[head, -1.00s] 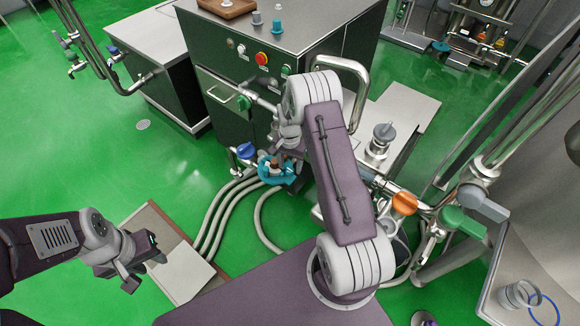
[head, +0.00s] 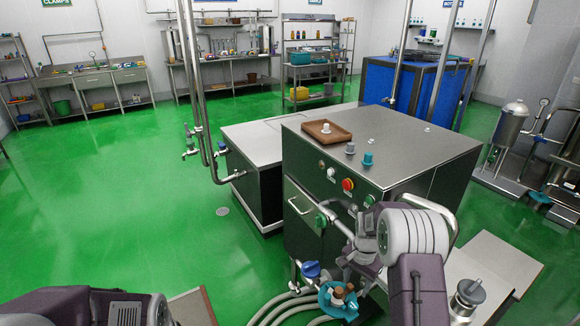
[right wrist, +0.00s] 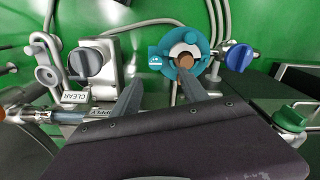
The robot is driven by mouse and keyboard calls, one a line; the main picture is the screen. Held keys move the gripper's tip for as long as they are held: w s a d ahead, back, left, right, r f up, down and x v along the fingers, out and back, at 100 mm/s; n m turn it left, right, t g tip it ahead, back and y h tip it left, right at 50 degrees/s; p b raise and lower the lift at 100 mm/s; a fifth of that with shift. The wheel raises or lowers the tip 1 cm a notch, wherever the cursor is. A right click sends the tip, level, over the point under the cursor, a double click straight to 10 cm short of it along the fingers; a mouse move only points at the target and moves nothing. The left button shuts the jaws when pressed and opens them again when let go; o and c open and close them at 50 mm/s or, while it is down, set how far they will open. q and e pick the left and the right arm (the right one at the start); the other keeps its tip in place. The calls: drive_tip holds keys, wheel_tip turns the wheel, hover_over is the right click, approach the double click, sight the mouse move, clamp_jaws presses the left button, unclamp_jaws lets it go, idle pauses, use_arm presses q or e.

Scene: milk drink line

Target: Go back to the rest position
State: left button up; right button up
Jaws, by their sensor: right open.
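My right gripper (right wrist: 160,94) is open, its two grey fingers apart with nothing between them. In the head view its arm folds down at the front right, and its wrist hangs in front of the dark steel machine, above the teal clamp-like fitting (head: 328,303). In the right wrist view this fitting (right wrist: 186,74) has a brown round top and lies just beyond the right fingertip; I cannot tell whether they touch. Only a link of my left arm shows at the lower left of the head view; its gripper is out of the picture.
The dark machine (head: 305,235) carries a brown tray (head: 340,136) and buttons. A blue-handled valve (head: 311,270) and a green-handled valve (head: 320,221) sit close to my right wrist. Grey hoses (head: 268,308) run below. Green floor (head: 110,210) is open at left.

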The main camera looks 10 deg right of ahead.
drive_tip(key=s+a+r+n+t, duration=0.1)
drive_tip(key=s+a+r+n, duration=0.3)
drive_tip(key=a+r, duration=0.5)
drive_tip(key=s+a+f+n, duration=0.1)
drive_tip(key=s+n, duration=0.5)
drive_tip(key=s, duration=0.9)
drive_tip(key=shift+a+f, duration=0.3)
drive_tip(key=shift+f, duration=0.1)
